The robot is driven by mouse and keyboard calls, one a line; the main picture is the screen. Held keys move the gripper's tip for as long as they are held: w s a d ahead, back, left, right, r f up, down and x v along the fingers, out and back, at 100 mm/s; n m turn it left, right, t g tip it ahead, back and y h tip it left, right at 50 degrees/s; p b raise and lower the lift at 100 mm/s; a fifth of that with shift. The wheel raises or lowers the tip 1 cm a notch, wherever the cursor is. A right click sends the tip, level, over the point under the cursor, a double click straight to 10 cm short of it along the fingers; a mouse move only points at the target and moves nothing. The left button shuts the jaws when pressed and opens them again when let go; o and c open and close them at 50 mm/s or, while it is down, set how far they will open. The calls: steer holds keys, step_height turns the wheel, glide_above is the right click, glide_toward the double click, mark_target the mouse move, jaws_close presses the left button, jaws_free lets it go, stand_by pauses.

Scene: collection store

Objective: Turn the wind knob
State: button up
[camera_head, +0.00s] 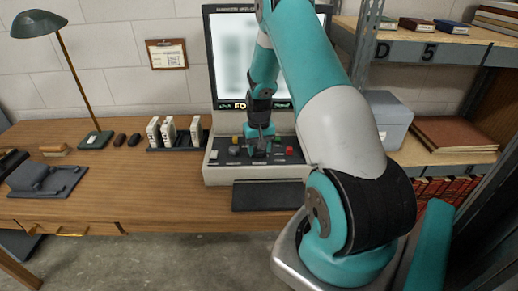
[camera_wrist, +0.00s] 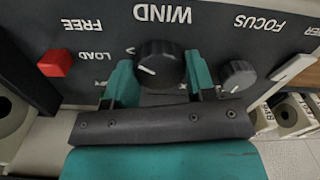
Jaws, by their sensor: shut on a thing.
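The wind knob (camera_wrist: 163,52) is a black round ribbed knob with a white pointer line, on the dark panel under the upside-down WIND label. My gripper (camera_wrist: 159,66) has its two teal fingers on either side of the knob, shut on it. The pointer line lies toward the lower left in the wrist view. In the head view my gripper (camera_head: 259,146) reaches down onto the control panel of the reader (camera_head: 218,172), and my wrist hides the knob there.
A red FREE/LOAD button (camera_wrist: 55,64) and a smaller FOCUS knob (camera_wrist: 238,75) flank the wind knob. In the head view, small boxes in a rack (camera_head: 175,147) stand left of the reader; a desk lamp (camera_head: 65,70) is farther left. A shelf (camera_head: 420,50) stands at right.

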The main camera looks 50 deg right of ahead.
steer(key=m, duration=0.5)
steer(key=shift+m+b, duration=0.3)
steer(key=m, duration=0.5)
steer(key=shift+w+r+m, duration=0.1)
steer(key=shift+m, duration=0.6)
steer(key=o, duration=0.9)
step_height(320, 180, up, 17)
steer(key=shift+r+b, duration=0.2)
steer(key=shift+b, duration=0.9)
